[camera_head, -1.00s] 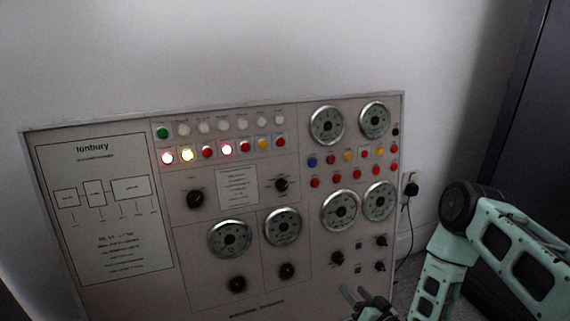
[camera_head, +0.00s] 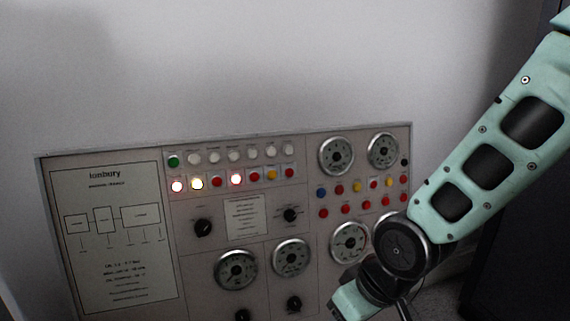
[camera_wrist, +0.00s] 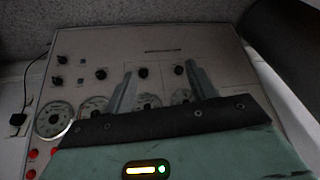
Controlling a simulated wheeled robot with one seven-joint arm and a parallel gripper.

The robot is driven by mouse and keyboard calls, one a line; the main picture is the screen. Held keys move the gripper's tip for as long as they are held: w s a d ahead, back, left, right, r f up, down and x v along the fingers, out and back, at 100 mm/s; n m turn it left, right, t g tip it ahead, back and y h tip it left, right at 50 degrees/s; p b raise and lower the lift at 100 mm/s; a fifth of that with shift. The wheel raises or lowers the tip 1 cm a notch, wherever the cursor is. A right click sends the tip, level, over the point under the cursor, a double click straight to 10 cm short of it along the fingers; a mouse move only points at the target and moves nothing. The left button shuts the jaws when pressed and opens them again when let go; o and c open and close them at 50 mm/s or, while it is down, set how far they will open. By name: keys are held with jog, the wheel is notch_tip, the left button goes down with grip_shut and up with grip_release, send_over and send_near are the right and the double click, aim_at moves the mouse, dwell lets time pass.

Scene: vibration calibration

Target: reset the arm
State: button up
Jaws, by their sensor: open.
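My gripper (camera_wrist: 162,85) shows in the wrist view with its two fingers apart and nothing between them. The control panel (camera_wrist: 120,55) lies beyond the fingers, with its dials and black knobs partly hidden by my gripper's body. In the head view the grey panel (camera_head: 110,160) stands against the wall. My green arm comes in from the right and its lower joint covers the panel's lower right part. The gripper's fingers are not clearly seen in the head view.
Three lights are lit in the panel's button row, such as the white-yellow one (camera_head: 197,184). A dark cabinet (camera_head: 520,240) stands at the right. The wall (camera_head: 230,70) above the panel is bare. A black plug (camera_wrist: 17,119) with a cable is beside the panel.

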jog(key=s+d+r+n+g+h, duration=0.1)
jog(key=s+d+r, duration=0.15)
jog(key=s, duration=0.45)
jog(key=s+d+r+g+h, duration=0.1)
jog(key=s+r, duration=0.2)
jog(key=s, duration=0.3)
notch_tip(320, 180, up, 37)
jog(key=p, duration=3.7)
jog(key=shift+s+d+r+g, duration=0.2)
jog(key=shift+s+d+g, duration=0.1)
